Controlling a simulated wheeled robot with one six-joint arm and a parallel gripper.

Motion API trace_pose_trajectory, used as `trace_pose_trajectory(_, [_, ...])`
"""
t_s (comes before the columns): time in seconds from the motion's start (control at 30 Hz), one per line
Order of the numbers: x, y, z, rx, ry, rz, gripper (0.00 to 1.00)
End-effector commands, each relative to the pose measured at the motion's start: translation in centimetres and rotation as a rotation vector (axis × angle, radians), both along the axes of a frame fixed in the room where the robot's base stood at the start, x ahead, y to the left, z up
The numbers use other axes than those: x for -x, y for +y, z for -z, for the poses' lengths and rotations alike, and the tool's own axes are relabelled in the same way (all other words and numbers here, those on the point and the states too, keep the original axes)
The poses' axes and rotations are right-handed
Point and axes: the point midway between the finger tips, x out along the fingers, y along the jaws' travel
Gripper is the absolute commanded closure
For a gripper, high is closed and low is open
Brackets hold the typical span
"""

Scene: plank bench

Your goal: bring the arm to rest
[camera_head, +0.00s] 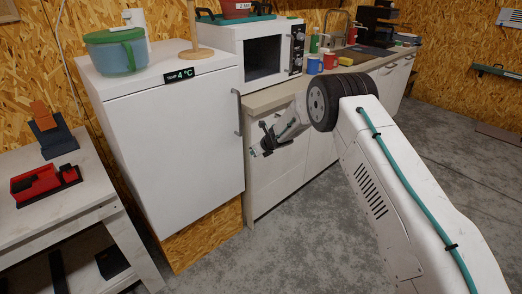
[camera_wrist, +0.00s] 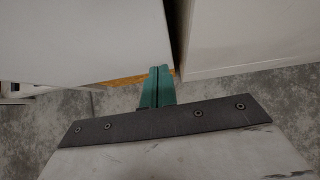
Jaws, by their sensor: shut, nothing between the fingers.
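My arm reaches in from the lower right of the head view, bent at a dark joint. My gripper (camera_head: 254,152) is at its far end, in front of the gap between the white fridge (camera_head: 180,140) and the kitchen counter's drawers (camera_head: 280,170). In the wrist view the green fingers of my gripper (camera_wrist: 158,72) are together, with nothing between them. The fridge and the drawer front show ahead of the fingers in the wrist view, with a narrow dark gap between. My gripper appears apart from both.
A plank bench (camera_head: 70,205) with a red bin (camera_head: 38,182) stands at the left. A microwave (camera_head: 262,52), a blue mug (camera_head: 314,65) and a red mug (camera_head: 330,61) are on the counter.

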Motion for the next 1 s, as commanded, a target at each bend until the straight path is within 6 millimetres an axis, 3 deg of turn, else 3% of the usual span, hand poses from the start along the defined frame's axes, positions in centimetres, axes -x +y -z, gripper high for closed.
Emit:
trace_pose_trajectory(0.2, [1.9, -1.2, -2.4, 0.0, 0.001, -0.002, 1.0])
trace_pose_trajectory(0.47, [2.2, -2.3, -2.8, -0.034, 0.041, 0.103, 1.0])
trace_pose_trajectory(0.63, [2.9, -5.7, -0.4, -0.121, 0.164, 0.485, 1.0])
trace_pose_trajectory(0.7, [3.7, -7.6, -0.6, -0.168, 0.207, 0.677, 1.0])
trace_pose_trajectory(0.87, [6.4, -12.5, -4.0, -0.3, 0.265, 1.135, 1.0])
trace_pose_trajectory(1.0, [10.0, -16.4, -8.2, -0.424, 0.282, 1.501, 1.0])
